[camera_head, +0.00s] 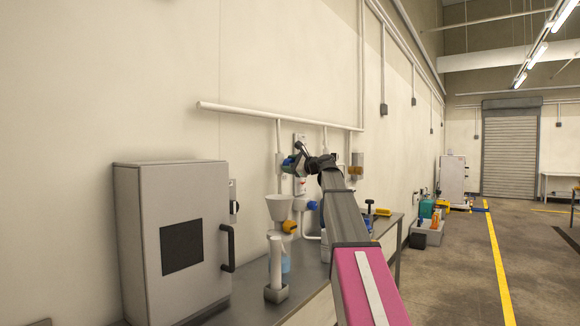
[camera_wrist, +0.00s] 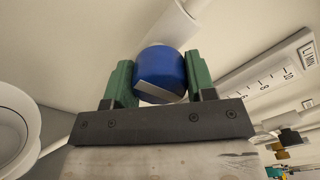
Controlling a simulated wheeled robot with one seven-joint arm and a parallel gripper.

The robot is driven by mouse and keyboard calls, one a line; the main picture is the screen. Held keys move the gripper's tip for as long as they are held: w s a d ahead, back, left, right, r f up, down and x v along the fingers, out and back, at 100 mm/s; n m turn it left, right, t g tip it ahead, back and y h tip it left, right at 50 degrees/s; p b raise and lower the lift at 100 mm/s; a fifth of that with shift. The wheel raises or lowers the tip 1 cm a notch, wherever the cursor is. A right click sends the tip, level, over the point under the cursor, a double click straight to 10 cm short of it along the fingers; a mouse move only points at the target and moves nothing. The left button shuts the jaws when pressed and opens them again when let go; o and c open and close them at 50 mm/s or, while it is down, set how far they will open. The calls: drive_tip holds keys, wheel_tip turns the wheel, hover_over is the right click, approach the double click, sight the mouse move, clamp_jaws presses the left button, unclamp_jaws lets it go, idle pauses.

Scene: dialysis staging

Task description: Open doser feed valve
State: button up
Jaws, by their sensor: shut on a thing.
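In the wrist view a blue valve knob (camera_wrist: 160,73) sits on a white pipe (camera_wrist: 172,24), between the two green fingers of my gripper (camera_wrist: 160,82). The fingers are shut on the knob from both sides. A pale bar shows across the knob's face. In the head view my arm reaches to the wall piping, and my gripper (camera_head: 300,163) is at a blue knob (camera_head: 289,163) beside a white panel. Which valve is the doser feed cannot be told from any label here.
A white funnel (camera_head: 279,207) stands below, left of the gripper. A grey cabinet (camera_head: 172,240) is at the left on the counter. A white scale strip (camera_wrist: 265,75) is right of the fingers. Another blue knob (camera_head: 312,205) and orange handles (camera_head: 289,227) are nearby.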

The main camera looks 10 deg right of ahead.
drive_tip(key=n, duration=0.4)
drive_tip(key=shift+n, duration=0.4)
drive_tip(key=n, duration=0.9)
drive_tip(key=shift+s+n, duration=0.1)
drive_tip(key=shift+n, duration=1.7)
drive_tip(key=o, duration=0.9)
